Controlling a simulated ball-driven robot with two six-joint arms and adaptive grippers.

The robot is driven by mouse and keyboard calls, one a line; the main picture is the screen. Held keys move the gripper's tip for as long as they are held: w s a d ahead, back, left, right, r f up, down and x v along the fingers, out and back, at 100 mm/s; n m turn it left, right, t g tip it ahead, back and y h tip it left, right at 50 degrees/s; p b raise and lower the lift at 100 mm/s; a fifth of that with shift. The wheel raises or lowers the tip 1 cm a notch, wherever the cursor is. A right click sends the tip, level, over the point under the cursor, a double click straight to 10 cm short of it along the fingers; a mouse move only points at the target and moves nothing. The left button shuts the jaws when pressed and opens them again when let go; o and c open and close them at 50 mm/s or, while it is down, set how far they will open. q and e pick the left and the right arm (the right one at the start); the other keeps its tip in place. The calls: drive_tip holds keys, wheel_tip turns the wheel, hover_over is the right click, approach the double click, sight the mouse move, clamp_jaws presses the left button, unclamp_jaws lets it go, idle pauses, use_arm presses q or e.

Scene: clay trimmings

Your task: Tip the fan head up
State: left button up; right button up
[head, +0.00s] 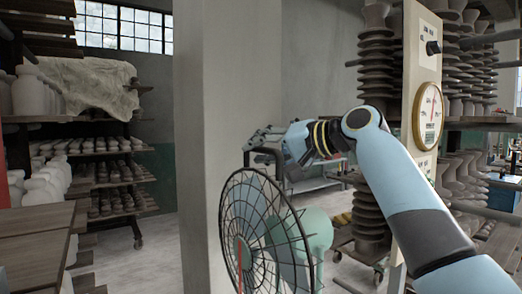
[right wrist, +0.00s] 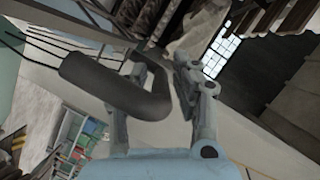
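The fan (head: 252,236) stands in the lower middle of the head view, with a round black wire cage and a pale green motor housing (head: 316,232) behind it. A dark bent handle shows above the cage. My right gripper (head: 264,142) is at this handle, above the fan. In the right wrist view the thick grey handle (right wrist: 105,86) comes in from the left and bends up between the fingers of my right gripper (right wrist: 168,62). The fingers are apart, with a narrow gap between the handle and the right-hand finger. My left gripper is not in view.
A grey pillar (head: 208,120) stands left of the fan. A panel with a dial (head: 428,115) stands right of my right arm, among dark stacked insulators (head: 376,60). Shelves of pots (head: 105,170) fill the left. Bare floor shows between shelves and pillar.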

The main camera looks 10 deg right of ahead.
drive_tip(key=c, duration=0.4)
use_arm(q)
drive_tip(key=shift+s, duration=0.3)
use_arm(e)
clamp_jaws()
drive_tip(key=shift+d, duration=0.1)
drive_tip(key=w+d+r+m+y, duration=0.1)
drive_tip(key=w+d+r+m, duration=0.1)
drive_tip(key=d, duration=0.5)
drive_tip(key=shift+w+r+m+y, duration=0.3)
drive_tip(key=shift+w+m, duration=0.3)
drive_tip(key=o, duration=0.7)
unclamp_jaws()
drive_tip(key=shift+w+d+f, duration=0.1)
drive_tip(key=shift+d, duration=0.15)
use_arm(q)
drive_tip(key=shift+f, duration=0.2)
